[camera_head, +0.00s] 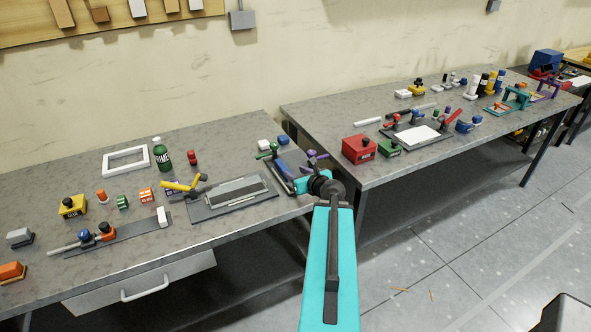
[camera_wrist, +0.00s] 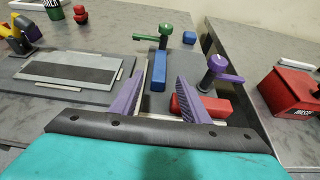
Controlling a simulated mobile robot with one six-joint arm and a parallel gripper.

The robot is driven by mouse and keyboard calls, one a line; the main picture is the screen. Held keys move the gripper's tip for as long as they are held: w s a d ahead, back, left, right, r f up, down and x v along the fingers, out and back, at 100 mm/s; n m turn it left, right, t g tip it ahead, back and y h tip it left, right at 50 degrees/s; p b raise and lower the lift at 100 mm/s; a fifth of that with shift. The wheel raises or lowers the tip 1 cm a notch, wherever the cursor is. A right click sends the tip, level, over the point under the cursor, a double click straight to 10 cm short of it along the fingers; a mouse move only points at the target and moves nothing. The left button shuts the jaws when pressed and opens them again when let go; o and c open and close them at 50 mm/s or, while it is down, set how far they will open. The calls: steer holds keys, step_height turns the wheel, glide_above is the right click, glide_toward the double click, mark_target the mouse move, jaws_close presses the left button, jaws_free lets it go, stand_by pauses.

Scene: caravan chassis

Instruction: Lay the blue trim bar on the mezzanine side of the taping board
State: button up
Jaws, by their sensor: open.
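The blue trim bar (camera_wrist: 159,70) lies lengthwise beside a green-handled clamp (camera_wrist: 165,40); in the head view, what looks like the bar (camera_head: 287,168) lies on a small dark board at the right end of the near bench. My gripper (camera_wrist: 158,98) is open, its two purple fingers apart, with the bar beyond and between them in the wrist picture. No contact shows. A dark board (camera_head: 203,212) with grey strips lies to the left; it also shows in the wrist view (camera_wrist: 28,79). I cannot tell if this is the taping board, or which side is the mezzanine side.
A purple-handled clamp (camera_wrist: 217,70) and a red bar (camera_wrist: 202,108) stand close to the right finger. A red box (camera_head: 359,149) sits on the other bench, across a gap. Several small items and a green bottle (camera_head: 161,155) stand further left.

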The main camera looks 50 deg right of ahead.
steer(key=shift+s+a+r+p, duration=0.25)
steer(key=shift+s+p, duration=0.2)
steer(key=shift+p, duration=0.55)
steer(key=shift+s, duration=0.1)
stand_by(0.3)
